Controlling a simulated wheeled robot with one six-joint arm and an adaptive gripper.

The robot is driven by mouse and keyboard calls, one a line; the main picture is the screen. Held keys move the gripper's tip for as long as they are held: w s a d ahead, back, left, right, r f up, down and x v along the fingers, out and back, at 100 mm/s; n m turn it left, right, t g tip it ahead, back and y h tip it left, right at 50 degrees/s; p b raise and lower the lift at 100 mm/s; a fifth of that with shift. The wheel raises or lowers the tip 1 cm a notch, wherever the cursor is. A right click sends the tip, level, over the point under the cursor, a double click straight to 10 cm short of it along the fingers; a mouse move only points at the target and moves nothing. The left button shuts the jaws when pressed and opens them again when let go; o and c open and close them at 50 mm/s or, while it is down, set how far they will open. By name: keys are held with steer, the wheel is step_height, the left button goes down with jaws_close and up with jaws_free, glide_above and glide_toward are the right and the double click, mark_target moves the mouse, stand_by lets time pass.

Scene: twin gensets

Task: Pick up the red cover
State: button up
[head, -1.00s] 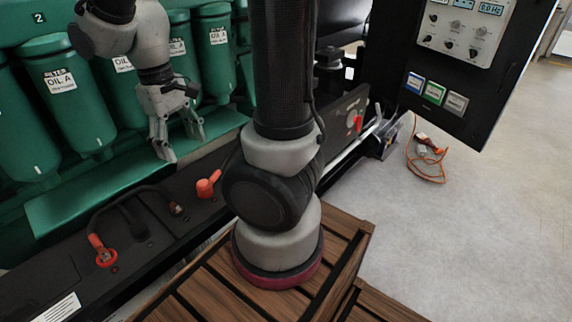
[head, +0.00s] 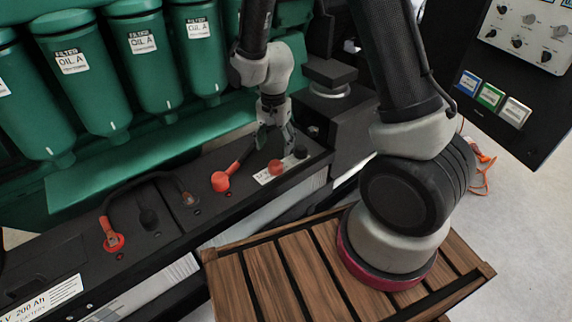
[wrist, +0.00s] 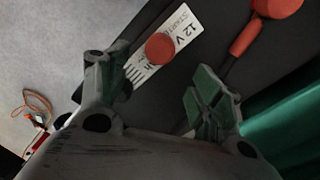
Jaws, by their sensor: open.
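A small round red cover (head: 276,167) sits on top of the black battery (head: 318,150), by its white label. In the wrist view the red cover (wrist: 160,48) shows as a disc partly over the "12 V" label, beyond and between the fingertips. My gripper (head: 274,143) is just above and behind the cover in the head view, fingers pointing down. In the wrist view my gripper (wrist: 155,80) is open with nothing between its fingers. I cannot tell the exact height gap.
A red terminal boot (head: 220,181) with a cable is close left of the cover; another (head: 113,240) is farther left. Green oil filters (head: 150,65) stand behind. A slatted wooden crate (head: 290,270) is in front, and a black control panel (head: 500,85) is at right.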

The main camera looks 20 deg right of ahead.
mark_target(276, 162)
steer(key=shift+f, duration=0.15)
step_height(276, 162, down, 8)
steer(key=shift+s+r, duration=0.15)
steer(key=shift+r, duration=0.1)
steer(key=c, duration=0.9)
